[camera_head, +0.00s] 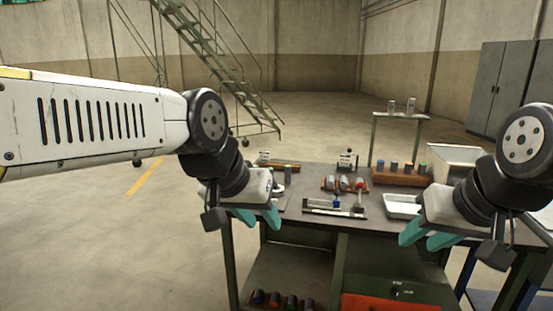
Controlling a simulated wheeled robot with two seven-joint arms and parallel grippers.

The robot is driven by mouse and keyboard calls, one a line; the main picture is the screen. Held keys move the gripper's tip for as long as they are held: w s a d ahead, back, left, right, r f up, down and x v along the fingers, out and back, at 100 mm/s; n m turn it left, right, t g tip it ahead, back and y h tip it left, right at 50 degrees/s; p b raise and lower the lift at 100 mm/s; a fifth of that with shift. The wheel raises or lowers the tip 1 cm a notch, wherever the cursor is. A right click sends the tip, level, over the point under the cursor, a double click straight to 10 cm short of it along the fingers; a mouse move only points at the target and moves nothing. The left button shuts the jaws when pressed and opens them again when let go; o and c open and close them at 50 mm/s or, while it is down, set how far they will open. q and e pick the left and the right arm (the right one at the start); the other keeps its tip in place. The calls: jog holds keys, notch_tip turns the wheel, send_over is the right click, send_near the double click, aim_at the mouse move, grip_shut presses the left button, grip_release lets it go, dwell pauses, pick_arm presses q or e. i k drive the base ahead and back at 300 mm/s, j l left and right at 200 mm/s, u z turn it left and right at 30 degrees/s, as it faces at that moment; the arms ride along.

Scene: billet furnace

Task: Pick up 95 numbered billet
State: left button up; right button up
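Several small cylinders that look like billets stand in a brown rack (398,178) at the back right of the dark workbench (300,225). More cylinders lie in a brown holder (345,189) at the middle of the bench. No number is legible on any of them, so I cannot tell which is 95. My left gripper (258,217) is open and empty over the bench's left front edge. My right gripper (426,238) is open and empty at the right front edge. Both are apart from the cylinders and hide parts of the bench.
A measuring fixture (335,209) and a white tray (402,206) are on the bench. Several dark cylinders (275,298) lie on the lower shelf. A small stand (400,116) behind holds two metallic cylinders. A pale bin (455,160) stands at right. The floor at left is clear.

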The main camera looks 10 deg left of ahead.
aim_at(288, 168)
jog(key=i+j, duration=1.65)
jog(key=i, duration=0.05)
